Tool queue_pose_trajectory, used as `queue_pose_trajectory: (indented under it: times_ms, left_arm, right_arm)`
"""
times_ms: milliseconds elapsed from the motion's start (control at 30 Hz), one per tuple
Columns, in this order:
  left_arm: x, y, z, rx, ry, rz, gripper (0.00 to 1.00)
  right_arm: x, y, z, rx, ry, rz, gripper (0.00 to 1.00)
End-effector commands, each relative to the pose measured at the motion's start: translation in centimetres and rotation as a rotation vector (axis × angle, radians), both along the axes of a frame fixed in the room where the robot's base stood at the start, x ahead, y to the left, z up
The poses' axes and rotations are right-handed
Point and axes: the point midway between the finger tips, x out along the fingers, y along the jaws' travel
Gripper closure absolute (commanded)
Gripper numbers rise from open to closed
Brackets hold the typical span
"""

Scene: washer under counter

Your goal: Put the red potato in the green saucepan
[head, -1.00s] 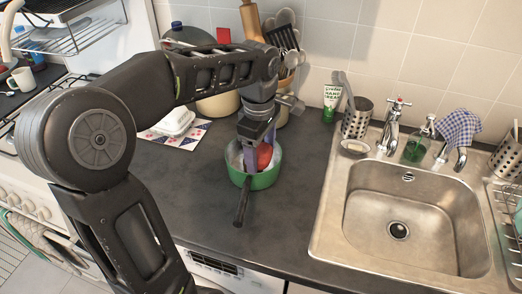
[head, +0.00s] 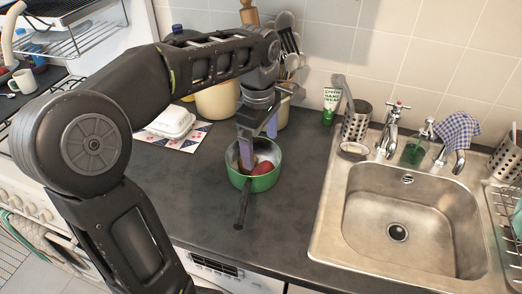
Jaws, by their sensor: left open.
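The green saucepan (head: 263,184) stands on the dark counter with its dark handle (head: 242,212) pointing toward the front. The red potato (head: 263,168) lies inside the saucepan, toward its right side. My left gripper (head: 259,145) is over the saucepan, pointing down and open, with one finger at the left near the pan's inside and the other above the right rim. The fingers are apart and the potato is not held between them. My right gripper is not in view.
A sink (head: 410,215) with taps is at the right. A white container (head: 171,122) rests on a patterned cloth to the left. A cream pot (head: 217,101) and a utensil holder stand behind. The counter between saucepan and sink is clear.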

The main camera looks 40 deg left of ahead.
Motion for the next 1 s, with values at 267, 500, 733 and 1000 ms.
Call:
queue_pose_trajectory:
  times_ms: [267, 500, 733, 1000]
  left_arm:
    - [-0.3, -0.1, 7.3, 0.0, -0.003, -0.001, 0.08]
    - [-0.5, -0.1, 9.3, 0.0, -0.001, -0.001, 0.08]
    - [-0.5, -0.1, 9.3, 0.0, -0.001, -0.001, 0.08]
    - [-0.5, -0.1, 9.3, 0.0, -0.001, -0.001, 0.08]
  right_arm:
    - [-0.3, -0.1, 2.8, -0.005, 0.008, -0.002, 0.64]
    - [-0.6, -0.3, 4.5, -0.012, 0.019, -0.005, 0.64]
    - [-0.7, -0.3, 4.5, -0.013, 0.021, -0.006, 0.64]
    - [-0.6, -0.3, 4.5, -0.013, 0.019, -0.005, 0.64]
